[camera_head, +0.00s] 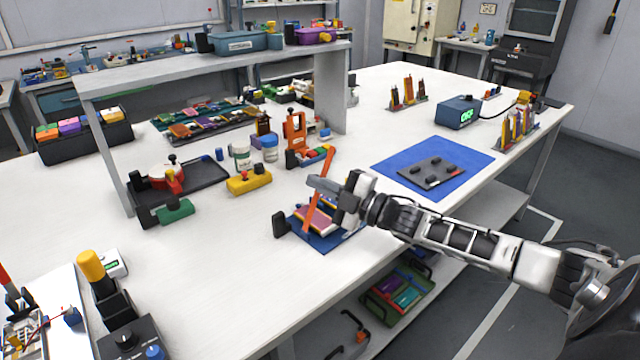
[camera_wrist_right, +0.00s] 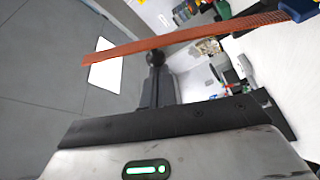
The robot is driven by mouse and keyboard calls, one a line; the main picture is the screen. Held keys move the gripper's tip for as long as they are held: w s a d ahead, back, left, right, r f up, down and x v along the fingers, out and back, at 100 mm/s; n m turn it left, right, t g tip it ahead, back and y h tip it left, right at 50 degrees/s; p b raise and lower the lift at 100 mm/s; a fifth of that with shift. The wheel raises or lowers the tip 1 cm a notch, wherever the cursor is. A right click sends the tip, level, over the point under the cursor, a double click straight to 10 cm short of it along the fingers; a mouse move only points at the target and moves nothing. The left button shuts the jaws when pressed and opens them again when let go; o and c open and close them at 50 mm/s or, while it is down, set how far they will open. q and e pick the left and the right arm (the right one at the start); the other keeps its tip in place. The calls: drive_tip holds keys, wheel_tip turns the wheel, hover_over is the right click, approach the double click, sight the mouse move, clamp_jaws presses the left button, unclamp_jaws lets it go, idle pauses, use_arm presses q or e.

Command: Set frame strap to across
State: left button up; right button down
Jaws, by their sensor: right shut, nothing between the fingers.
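The orange frame strap (camera_head: 320,190) stands up at a steep tilt over the blue frame (camera_head: 325,241) near the table's front edge. Its top leans slightly right in the head view. A pouch cell with a pink-red face (camera_head: 313,217) lies in the frame. My right gripper (camera_head: 318,186) is shut and empty, right at the strap; I cannot tell whether they touch. In the right wrist view the strap (camera_wrist_right: 190,34) runs slantwise across the top, its right end by a blue part (camera_wrist_right: 298,8). My left gripper is not in view.
A blue mat (camera_head: 389,164) with a dark grey plate (camera_head: 433,173) lies right of the frame. An orange stand (camera_head: 295,130), a yellow block (camera_head: 249,182) and white jars stand behind. A shelf (camera_head: 205,69) spans the back left.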

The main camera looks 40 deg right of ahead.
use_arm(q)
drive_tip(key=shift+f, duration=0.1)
use_arm(e)
drive_tip(key=shift+d, duration=0.1)
use_arm(q)
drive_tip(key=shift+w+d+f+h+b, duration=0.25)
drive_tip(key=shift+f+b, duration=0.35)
drive_tip(key=shift+b, duration=1.5)
use_arm(e)
drive_tip(key=d+f+m+t+h, duration=0.1)
drive_tip(key=d+f+m+t, duration=0.1)
drive_tip(key=d+m, duration=0.3)
drive_tip(key=shift+w+d+f+m, duration=0.35)
drive_tip(key=shift+w+f+m, duration=0.05)
drive_tip(key=shift+m, duration=0.6)
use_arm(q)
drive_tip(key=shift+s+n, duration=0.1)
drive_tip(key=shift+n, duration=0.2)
